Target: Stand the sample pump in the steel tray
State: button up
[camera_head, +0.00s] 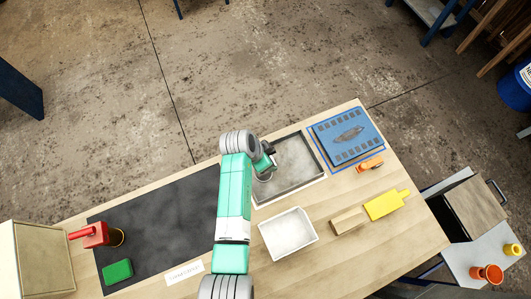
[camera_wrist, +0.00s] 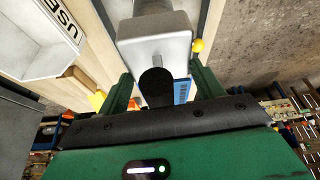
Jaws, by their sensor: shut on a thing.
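My gripper (camera_wrist: 163,88) is shut on the sample pump (camera_wrist: 155,48), which has a grey boxy body, a black cylindrical part between the two green fingers and a yellow knob on one side. In the head view my gripper (camera_head: 265,168) is over the left part of the steel tray (camera_head: 318,158), a shallow grey tray with a dark rim. My arm and wrist hide most of the pump there, so I cannot tell whether it touches the tray floor. The visible rest of the tray is empty.
A white bin (camera_head: 288,232) stands in front of the tray, with a wooden block (camera_head: 347,221) and a yellow board (camera_head: 384,205) to its right. A blue panel (camera_head: 345,137) and an orange item (camera_head: 369,163) lie right of the tray. A dark mat (camera_head: 165,220) fills the left, with a red object (camera_head: 95,235) and green block (camera_head: 117,271).

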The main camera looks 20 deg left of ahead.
jog(key=shift+w+f, duration=0.1)
jog(key=shift+f, duration=0.3)
jog(key=shift+f, duration=0.2)
jog(key=o, duration=1.8)
jog(key=shift+r, duration=0.1)
jog(key=shift+a+r, duration=0.1)
jog(key=shift+r, duration=0.2)
jog(key=p+v, duration=0.1)
jog(key=v, duration=1)
jog(key=shift+s+a+r, duration=0.1)
jog(key=shift+s+r, duration=0.1)
jog(key=shift+r, duration=0.05)
